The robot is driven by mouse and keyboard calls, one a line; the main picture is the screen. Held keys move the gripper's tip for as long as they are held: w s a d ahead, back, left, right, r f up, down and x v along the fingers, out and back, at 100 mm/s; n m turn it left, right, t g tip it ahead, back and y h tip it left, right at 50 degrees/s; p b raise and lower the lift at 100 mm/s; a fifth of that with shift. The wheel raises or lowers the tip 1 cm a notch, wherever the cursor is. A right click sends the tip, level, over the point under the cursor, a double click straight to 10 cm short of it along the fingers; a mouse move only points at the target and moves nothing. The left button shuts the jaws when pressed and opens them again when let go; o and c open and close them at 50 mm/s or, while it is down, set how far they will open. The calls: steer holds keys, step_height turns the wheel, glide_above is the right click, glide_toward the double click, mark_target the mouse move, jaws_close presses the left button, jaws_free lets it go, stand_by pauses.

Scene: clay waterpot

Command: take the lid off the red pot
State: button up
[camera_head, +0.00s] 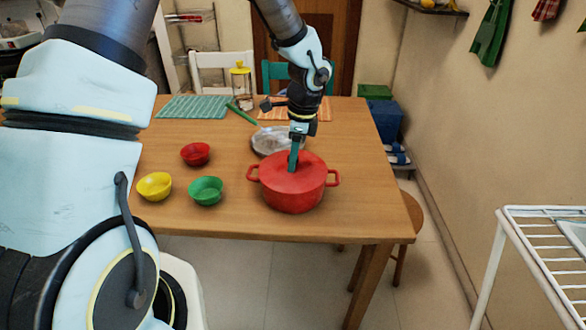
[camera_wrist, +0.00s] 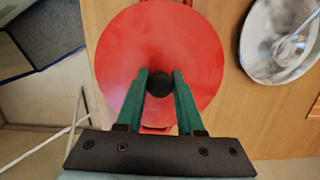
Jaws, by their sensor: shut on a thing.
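The red pot (camera_head: 293,198) stands on the wooden table near its front right, with a handle on each side. Its red lid (camera_wrist: 155,45) sits over the pot's mouth in the head view; I cannot tell whether there is a small gap beneath it. The dark round knob (camera_wrist: 159,82) is at the middle of the lid. My gripper (camera_wrist: 160,84) is shut on the knob, with one green finger on each side of it. In the head view the gripper (camera_head: 293,165) reaches down to the lid from above and hides the knob.
A metal plate (camera_head: 266,142) lies just behind the pot, with a utensil on it. Red (camera_head: 196,154), yellow (camera_head: 154,186) and green (camera_head: 206,190) bowls stand to the left. A glass jar with a yellow lid (camera_head: 241,88) stands farther back. The table's front edge is close to the pot.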

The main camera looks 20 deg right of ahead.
jaws_close()
steer(key=shift+r, duration=0.1)
